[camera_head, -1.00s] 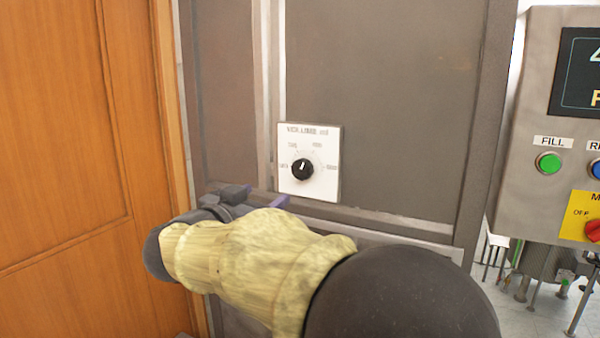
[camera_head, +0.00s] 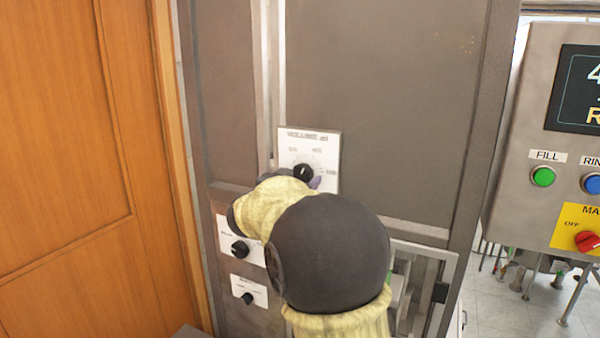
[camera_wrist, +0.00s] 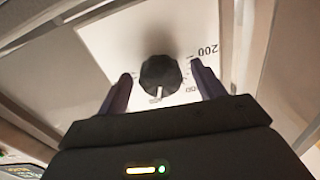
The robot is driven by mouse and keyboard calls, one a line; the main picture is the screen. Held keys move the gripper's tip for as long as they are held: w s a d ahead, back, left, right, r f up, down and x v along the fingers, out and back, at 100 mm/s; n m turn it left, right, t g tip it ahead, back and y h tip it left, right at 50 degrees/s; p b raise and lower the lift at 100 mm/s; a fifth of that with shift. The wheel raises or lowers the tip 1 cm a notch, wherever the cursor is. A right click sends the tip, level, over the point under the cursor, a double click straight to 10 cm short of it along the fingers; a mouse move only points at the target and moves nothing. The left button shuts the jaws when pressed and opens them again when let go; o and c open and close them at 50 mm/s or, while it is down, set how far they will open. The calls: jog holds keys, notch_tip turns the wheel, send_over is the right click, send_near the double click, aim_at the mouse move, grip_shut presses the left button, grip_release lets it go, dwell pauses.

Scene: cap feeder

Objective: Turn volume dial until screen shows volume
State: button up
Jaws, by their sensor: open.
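The volume dial (camera_head: 304,171) is a black knob on a white plate (camera_head: 313,140) labelled VOLUME, on the grey cabinet front. In the wrist view the dial (camera_wrist: 160,76) sits between the two fingers of my gripper (camera_wrist: 160,90), which are apart, with a gap on each side. In the head view my arm hides most of the gripper and the plate's lower part. The screen (camera_head: 575,88) is cut off at the right edge; only a "4" and an "R" show in part, so its reading cannot be told.
Two more plates with black knobs, an upper one (camera_head: 240,248) and a lower one (camera_head: 248,298), sit below left of the dial. The panel at right has a green FILL button (camera_head: 542,177), a blue button (camera_head: 592,184) and a red switch (camera_head: 587,241). A wooden door (camera_head: 60,150) stands at left.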

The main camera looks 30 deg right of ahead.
jog(key=shift+w+d, duration=0.2)
jog(key=shift+d, duration=0.05)
jog(key=c, duration=1)
jog(key=shift+m+b, duration=0.45)
jog(key=shift+m, duration=0.05)
jog(key=m+b, duration=0.3)
jog(key=m, duration=0.1)
jog(key=shift+a+f, duration=0.1)
jog(key=shift+f, duration=0.05)
jog(key=m+b, duration=0.3)
jog(key=m, duration=0.2)
jog(key=shift+w+r+m+b, duration=0.2)
jog(key=shift+m+b, duration=0.1)
jog(key=shift+b, duration=0.1)
